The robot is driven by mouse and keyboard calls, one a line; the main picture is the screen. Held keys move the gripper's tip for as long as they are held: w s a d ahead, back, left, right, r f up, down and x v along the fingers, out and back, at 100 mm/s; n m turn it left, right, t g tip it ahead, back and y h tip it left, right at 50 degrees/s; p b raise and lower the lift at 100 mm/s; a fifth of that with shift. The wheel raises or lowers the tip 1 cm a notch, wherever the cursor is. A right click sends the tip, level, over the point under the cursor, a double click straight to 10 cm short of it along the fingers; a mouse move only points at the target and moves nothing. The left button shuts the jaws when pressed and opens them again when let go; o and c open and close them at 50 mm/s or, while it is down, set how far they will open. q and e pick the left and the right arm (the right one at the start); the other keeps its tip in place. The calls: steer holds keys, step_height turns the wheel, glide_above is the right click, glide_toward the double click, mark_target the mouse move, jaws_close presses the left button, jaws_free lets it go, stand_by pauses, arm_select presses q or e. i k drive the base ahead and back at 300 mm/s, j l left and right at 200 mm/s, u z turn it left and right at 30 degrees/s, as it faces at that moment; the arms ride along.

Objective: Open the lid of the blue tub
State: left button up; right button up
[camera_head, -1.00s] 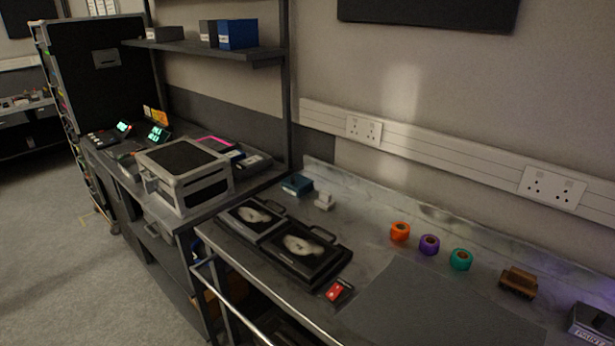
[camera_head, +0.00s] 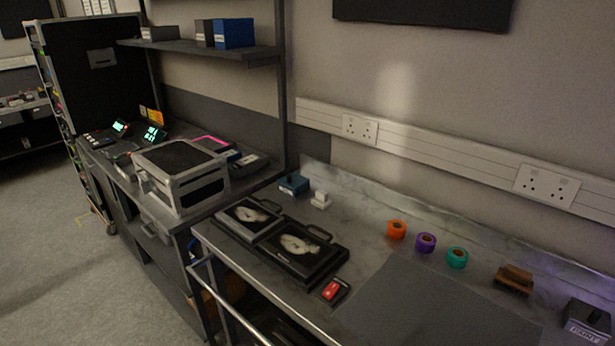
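A small blue tub (camera_head: 294,184) stands at the back left of the metal workbench, against the rear edge. It is small in the view, and I cannot tell its lid from its body. A larger blue box (camera_head: 234,33) sits on the upper shelf; I cannot tell whether it has a lid. Neither of my grippers shows in the head view.
On the metal bench (camera_head: 377,246) lie two black cases (camera_head: 298,250), a red-topped item (camera_head: 333,290), orange (camera_head: 396,229), purple (camera_head: 426,242) and teal (camera_head: 457,257) rolls, a brown brush-like block (camera_head: 514,279) and a grey box (camera_head: 587,322). A silver-framed case (camera_head: 182,176) stands left.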

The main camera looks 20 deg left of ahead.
mark_target(293, 179)
steer(key=j+z, duration=1.05)
steer(key=j, duration=0.4)
steer(key=k+j, duration=0.15)
steer(key=j, duration=0.35)
steer(key=j+z, duration=0.15)
steer(key=j, duration=0.3)
steer(key=k+j+z, duration=0.1)
steer(key=j, duration=0.4)
steer(key=k+j+z, duration=0.1)
steer(key=j, duration=0.35)
steer(key=k, duration=0.05)
